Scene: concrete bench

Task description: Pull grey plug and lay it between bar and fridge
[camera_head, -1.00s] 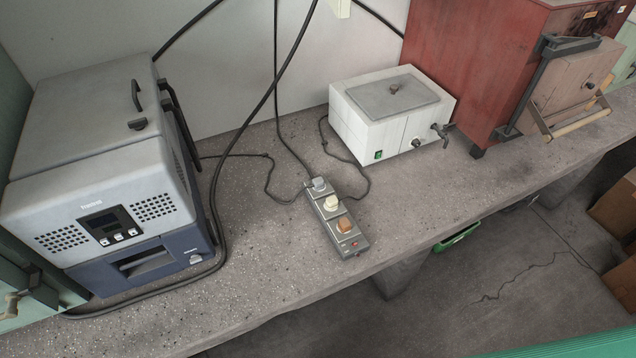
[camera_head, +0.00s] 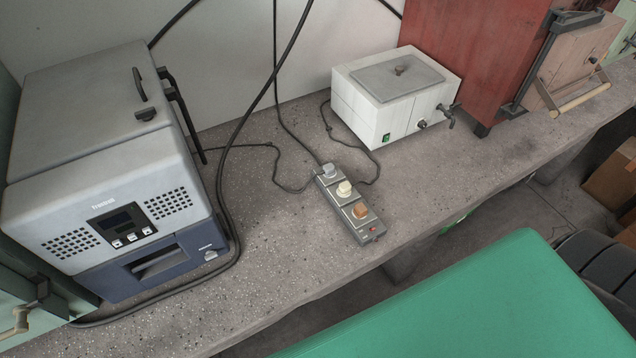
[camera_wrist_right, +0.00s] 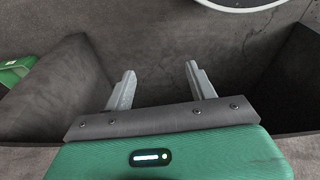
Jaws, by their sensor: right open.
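The power bar (camera_head: 367,232) lies on the bench, slanting toward the front edge. The grey plug (camera_head: 329,170) sits in its far socket, with a dark cord. A cream plug (camera_head: 344,189) is in the middle and a brown plug (camera_head: 360,211) is nearest the front. My right gripper (camera_wrist_right: 160,78) is open and empty in the right wrist view, facing dark grey surfaces, with no plug in that view. My left gripper is not in view.
A white water bath (camera_head: 390,100) with a tap stands behind the bar. A red cabinet (camera_head: 470,60) is to its right. A thick black cable (camera_head: 225,170) loops down beside the fridge and along its front. My green arm part covers the lower right.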

